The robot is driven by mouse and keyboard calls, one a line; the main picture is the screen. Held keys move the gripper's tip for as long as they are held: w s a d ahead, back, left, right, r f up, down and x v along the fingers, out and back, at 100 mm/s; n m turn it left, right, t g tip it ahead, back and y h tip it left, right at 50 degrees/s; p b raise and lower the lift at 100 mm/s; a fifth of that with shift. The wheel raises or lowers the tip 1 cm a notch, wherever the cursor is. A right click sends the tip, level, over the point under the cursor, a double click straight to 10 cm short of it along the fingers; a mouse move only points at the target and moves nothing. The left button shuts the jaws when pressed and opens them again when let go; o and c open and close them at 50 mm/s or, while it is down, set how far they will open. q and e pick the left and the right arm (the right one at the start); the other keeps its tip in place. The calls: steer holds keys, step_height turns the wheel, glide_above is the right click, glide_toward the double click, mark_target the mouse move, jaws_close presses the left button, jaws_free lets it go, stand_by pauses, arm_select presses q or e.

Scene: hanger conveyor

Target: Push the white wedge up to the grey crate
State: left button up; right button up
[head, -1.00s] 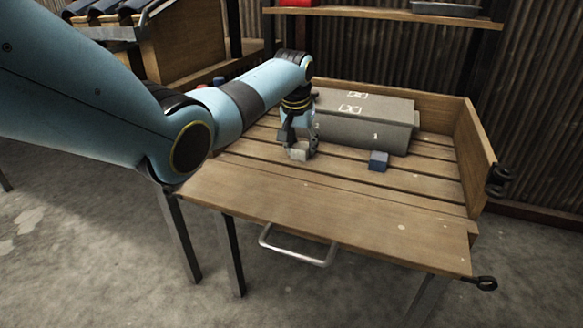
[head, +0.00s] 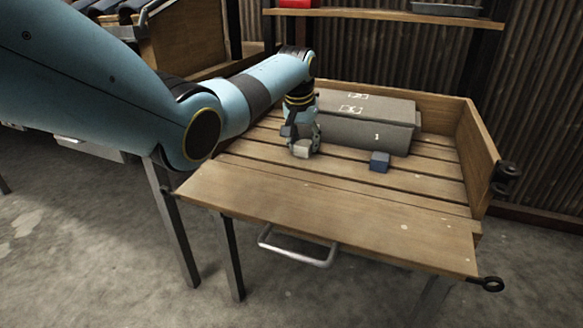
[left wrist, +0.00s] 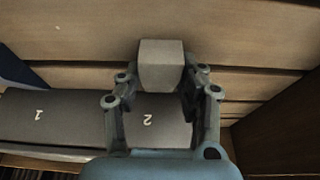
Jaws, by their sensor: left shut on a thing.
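The white wedge (head: 302,150) shows as a small pale block on the slatted bench top, near the left end of the grey crate (head: 365,128). My left gripper (head: 303,146) comes down from above and is shut on the wedge. In the left wrist view the wedge (left wrist: 161,65) sits between the two fingers, with the grey crate (left wrist: 50,118), marked 1 and 2, just below it in the picture. I cannot tell whether wedge and crate touch. Part of the crate's left end is hidden behind the gripper. My right gripper is not in view.
A small blue block (head: 380,162) lies in front of the crate. The wooden bench (head: 330,215) has a raised back and right side (head: 477,150); its front board is clear. A shelf (head: 385,14) with a red thing (head: 295,3) and a metal tray (head: 445,9) stands behind.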

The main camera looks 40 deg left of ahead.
arm_select(q)
steer(key=shift+w, duration=0.15)
stand_by(0.3)
steer(key=o, duration=1)
steer(key=shift+o, duration=0.2)
steer(key=v, duration=1.2)
steer(key=shift+f, duration=0.1)
